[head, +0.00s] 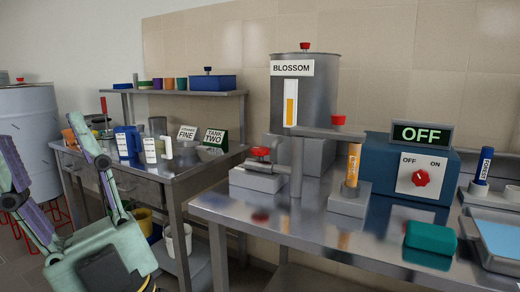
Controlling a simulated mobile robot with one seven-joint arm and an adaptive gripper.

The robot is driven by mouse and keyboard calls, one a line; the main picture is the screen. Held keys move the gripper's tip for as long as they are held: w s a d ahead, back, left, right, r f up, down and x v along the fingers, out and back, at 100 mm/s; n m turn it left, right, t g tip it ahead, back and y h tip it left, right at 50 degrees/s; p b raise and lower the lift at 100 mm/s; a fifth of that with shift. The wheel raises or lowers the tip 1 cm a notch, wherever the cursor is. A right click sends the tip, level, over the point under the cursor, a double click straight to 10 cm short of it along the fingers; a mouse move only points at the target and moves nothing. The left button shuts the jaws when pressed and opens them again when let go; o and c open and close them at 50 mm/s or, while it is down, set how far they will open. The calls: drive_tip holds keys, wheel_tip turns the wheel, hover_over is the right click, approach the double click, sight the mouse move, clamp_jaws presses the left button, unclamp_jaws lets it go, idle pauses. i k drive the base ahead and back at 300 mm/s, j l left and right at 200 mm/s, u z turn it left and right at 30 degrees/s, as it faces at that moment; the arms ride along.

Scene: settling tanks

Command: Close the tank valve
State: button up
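A grey metal tank (322,95) labelled BLOSSOM stands at the back of the steel table, with an orange level gauge (291,103) on its front. A red knob (339,120) sits on a horizontal grey arm in front of the tank. A red-topped valve-like fitting (260,153) sits at the lower left on a grey block. I cannot tell which is the tank valve, or whether either is open. Another red knob (305,46) tops the lid. My gripper (45,138), mint green with purple pads, points up at the far left, fingers wide apart and empty, well away from the tank.
A blue box (404,160) with an OFF sign (422,133) and red dial stands right of the tank. An orange tube (353,165) stands before it; a teal block (430,237) lies near the front edge. A cluttered side table (176,172) stands left.

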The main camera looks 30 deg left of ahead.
sight(258, 151)
drive_tip(key=i+j+u, duration=0.35)
drive_tip(key=j, duration=0.25)
drive_tip(key=i+j+u, duration=0.7)
drive_tip(key=i+j, duration=0.15)
drive_tip(key=i, duration=0.1)
